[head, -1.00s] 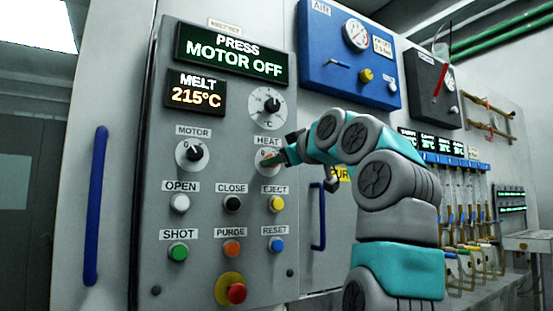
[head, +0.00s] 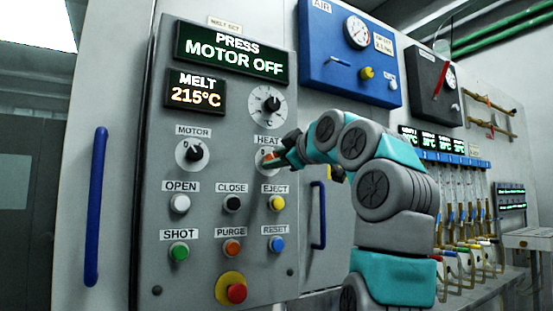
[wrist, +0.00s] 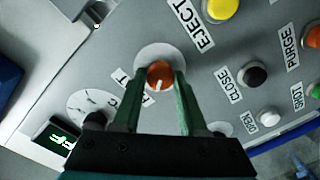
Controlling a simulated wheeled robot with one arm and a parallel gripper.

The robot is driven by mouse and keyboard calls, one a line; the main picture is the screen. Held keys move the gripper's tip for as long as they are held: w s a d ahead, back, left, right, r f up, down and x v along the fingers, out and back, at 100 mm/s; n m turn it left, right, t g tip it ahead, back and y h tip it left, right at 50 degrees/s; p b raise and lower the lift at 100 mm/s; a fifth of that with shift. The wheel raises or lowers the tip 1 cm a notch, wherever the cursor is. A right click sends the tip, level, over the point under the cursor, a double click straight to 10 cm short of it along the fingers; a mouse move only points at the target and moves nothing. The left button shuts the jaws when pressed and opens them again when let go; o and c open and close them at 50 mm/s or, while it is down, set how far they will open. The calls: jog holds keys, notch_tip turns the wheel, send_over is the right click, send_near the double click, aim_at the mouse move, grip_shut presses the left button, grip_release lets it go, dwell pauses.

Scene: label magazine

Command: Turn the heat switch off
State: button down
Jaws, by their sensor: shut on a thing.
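The heat switch (wrist: 160,72) is a round orange-brown knob with a short white mark on a pale round plate, seen in the wrist view. In the wrist view its mark points down, towards my gripper. My gripper (wrist: 158,82) is shut on the knob, with one green finger on each side. In the head view my gripper (head: 272,163) is at the heat switch's pale plate (head: 262,155), under the HEAT label (head: 268,140). The knob is mostly hidden there by my fingers and wrist.
The melt dial (head: 267,104) sits above and the motor switch (head: 195,153) to the left. Below are the yellow EJECT button (head: 277,203), the black CLOSE button (head: 232,203) and a red emergency button (head: 236,292). The display (head: 234,54) reads PRESS MOTOR OFF. A blue handle (head: 317,216) stands right.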

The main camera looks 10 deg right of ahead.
jog(key=shift+c, duration=2.2)
grip_release()
jog(key=b+v, duration=0.1)
jog(key=v, duration=0.6)
jog(key=shift+s+b, duration=0.35)
jog(key=shift+f, duration=0.1)
